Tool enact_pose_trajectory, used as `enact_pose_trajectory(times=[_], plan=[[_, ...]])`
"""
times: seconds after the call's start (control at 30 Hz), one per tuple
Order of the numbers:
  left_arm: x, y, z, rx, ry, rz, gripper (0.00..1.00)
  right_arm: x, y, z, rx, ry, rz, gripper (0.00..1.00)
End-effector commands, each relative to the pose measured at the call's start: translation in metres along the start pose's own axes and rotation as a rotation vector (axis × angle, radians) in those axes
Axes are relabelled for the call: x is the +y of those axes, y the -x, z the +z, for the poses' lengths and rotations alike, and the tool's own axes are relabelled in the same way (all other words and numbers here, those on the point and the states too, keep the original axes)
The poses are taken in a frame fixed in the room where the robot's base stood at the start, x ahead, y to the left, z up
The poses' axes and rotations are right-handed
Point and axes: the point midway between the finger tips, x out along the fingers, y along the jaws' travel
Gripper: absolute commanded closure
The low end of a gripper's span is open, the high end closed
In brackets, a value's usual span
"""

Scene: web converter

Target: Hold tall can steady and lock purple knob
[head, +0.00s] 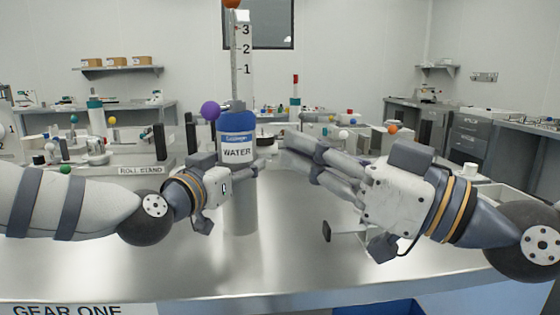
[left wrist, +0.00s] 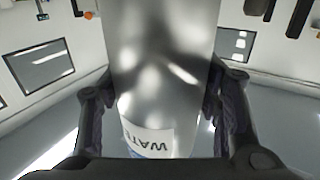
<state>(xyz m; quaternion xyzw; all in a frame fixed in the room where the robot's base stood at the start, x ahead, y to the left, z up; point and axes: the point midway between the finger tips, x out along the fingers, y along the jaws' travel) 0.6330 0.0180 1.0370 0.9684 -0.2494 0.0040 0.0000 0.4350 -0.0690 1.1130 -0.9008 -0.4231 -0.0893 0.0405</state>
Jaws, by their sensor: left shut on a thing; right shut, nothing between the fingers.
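The tall can (head: 237,147) is upright on the steel table, with a blue top, a WATER label and a silver lower body. In the left wrist view the can (left wrist: 160,65) appears upside down between both fingers. My left gripper (head: 246,172) is shut on the can below its label. The purple knob (head: 210,111) is a round ball at the upper left of the can, beside the graduated column. My right gripper (head: 300,158) is shut and empty, right of the can, its fingers pointing left towards it. It appears apart from the can and the knob.
A graduated column (head: 243,65) rises behind the can. A ROLL STAND block (head: 147,168) and several small knobs lie behind my left arm. The steel table (head: 170,265) is clear at the front.

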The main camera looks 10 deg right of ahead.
Motion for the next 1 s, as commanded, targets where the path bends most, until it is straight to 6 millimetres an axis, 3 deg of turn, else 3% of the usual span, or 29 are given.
enact_pose_trajectory(times=[0.03, 0.7, 0.73, 0.8, 0.83, 1.0], plan=[[0.002, 0.001, 0.015, -0.029, 0.006, 0.008, 1.00, 0.001, 0.000, 0.002, -0.002, -0.002, 0.000, 1.00], [0.002, 0.000, 0.006, -0.024, 0.005, 0.006, 1.00, -0.002, -0.001, -0.010, 0.008, 0.010, -0.002, 1.00], [0.002, 0.000, 0.006, -0.023, 0.005, 0.006, 0.38, -0.002, -0.001, -0.010, 0.008, 0.010, -0.002, 1.00], [0.001, 0.000, 0.004, -0.020, 0.005, 0.005, 0.22, -0.002, -0.001, -0.010, 0.008, 0.010, -0.002, 1.00], [0.001, 0.000, 0.004, -0.019, 0.004, 0.005, 0.19, -0.002, -0.001, -0.010, 0.008, 0.010, -0.002, 1.00], [0.001, 0.000, 0.000, -0.012, 0.003, 0.003, 0.19, -0.003, -0.001, -0.011, 0.009, 0.011, -0.002, 1.00]])
